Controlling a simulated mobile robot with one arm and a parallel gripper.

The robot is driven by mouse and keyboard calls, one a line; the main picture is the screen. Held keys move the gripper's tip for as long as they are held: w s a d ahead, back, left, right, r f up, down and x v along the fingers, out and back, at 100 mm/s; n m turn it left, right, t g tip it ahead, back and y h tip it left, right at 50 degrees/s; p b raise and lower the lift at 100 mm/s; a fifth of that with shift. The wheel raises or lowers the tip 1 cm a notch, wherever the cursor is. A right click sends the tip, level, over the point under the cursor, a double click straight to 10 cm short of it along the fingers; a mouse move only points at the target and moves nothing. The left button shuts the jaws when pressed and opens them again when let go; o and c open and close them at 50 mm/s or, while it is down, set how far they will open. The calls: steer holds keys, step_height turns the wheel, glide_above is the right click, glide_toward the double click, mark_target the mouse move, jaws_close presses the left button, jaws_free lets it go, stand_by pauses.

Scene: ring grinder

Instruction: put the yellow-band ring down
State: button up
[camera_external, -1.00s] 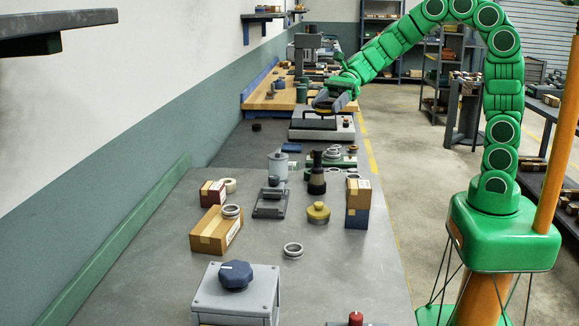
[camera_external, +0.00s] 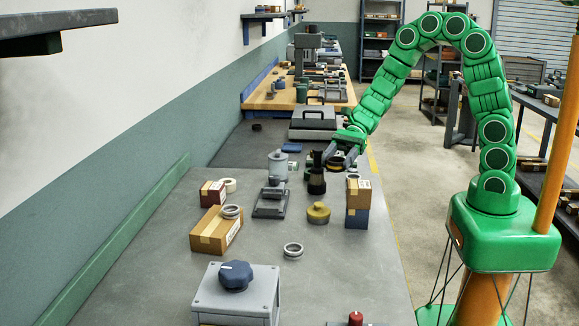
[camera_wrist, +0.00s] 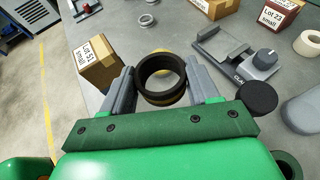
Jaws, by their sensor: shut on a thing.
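The yellow-band ring (camera_wrist: 161,79), dark with a yellowish strip low on its side, sits between the two grey jaws of my gripper (camera_wrist: 160,88) in the wrist view. The jaws are shut on it from both sides, and its open top faces the camera. In the external view my gripper (camera_external: 342,158) is over the far right part of the grey bench, behind the stacked cartons (camera_external: 357,196). The ring is hard to make out there among dark parts. I cannot tell its height above the bench.
A carton marked Lot 51 (camera_wrist: 97,62) stands close to the left jaw. A black round cap (camera_wrist: 258,98) is close on the right, with a grey clamp device (camera_wrist: 225,50) beyond. A loose metal ring (camera_external: 293,250) lies on the bench (camera_external: 340,275), with clear room around it.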

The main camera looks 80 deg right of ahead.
mark_target(337, 201)
steer(key=shift+f, duration=4.8)
steer(key=shift+f, duration=0.4)
steer(key=shift+s+f, duration=0.1)
steer(key=shift+f, duration=0.2)
